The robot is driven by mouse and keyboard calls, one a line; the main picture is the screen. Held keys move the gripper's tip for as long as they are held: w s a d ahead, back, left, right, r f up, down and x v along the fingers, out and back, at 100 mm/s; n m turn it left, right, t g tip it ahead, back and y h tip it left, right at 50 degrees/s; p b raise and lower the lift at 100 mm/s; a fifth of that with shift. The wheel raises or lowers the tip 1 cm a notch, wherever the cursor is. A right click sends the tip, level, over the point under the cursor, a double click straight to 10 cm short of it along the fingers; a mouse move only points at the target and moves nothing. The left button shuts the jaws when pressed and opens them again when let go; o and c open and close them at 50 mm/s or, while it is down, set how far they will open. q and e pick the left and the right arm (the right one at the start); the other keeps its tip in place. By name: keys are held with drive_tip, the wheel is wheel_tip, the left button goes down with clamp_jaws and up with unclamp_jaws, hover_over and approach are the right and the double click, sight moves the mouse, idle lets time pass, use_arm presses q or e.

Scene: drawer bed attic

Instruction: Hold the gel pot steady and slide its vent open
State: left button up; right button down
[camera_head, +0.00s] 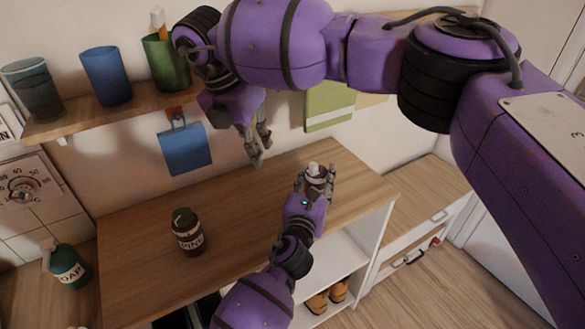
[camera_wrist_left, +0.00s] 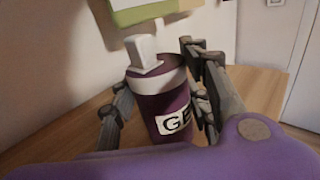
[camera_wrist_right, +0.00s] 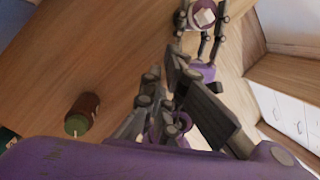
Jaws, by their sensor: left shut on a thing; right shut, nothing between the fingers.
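The gel pot (camera_head: 317,174) is a purple pot with a white band and a white raised tab on top. It stands upright at the right part of the wooden top. My left gripper (camera_head: 316,184) is shut around its sides; the left wrist view shows the pot (camera_wrist_left: 173,107) between the fingers, its label partly covered by a finger. The white vent tab (camera_wrist_left: 144,52) rises from the lid. My right gripper (camera_head: 258,158) is shut and empty, in the air to the left of and above the pot. The right wrist view shows the pot (camera_wrist_right: 199,19) beyond its fingertips.
A brown bottle with a green cap (camera_head: 188,234) stands left on the wooden top (camera_head: 140,260). A soap bottle (camera_head: 69,268) is further left. A wall shelf (camera_head: 80,120) holds several cups; a blue item (camera_head: 182,150) hangs below. The middle of the top is clear.

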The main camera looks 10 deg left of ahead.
sight(308, 173)
drive_tip(key=w+d+f+m, duration=0.4)
drive_tip(key=d+f+m, duration=0.2)
drive_tip(key=f+m, duration=0.2)
drive_tip(key=shift+w+d+f+t+h, duration=0.25)
drive_tip(key=shift+d+f+t+h, duration=0.05)
drive_tip(key=shift+d+f+h, duration=0.15)
idle(0.3)
drive_tip(key=shift+w+d, duration=0.45)
drive_tip(key=shift+d, duration=0.15)
drive_tip(key=shift+w+d, duration=0.4)
drive_tip(key=shift+d, duration=0.2)
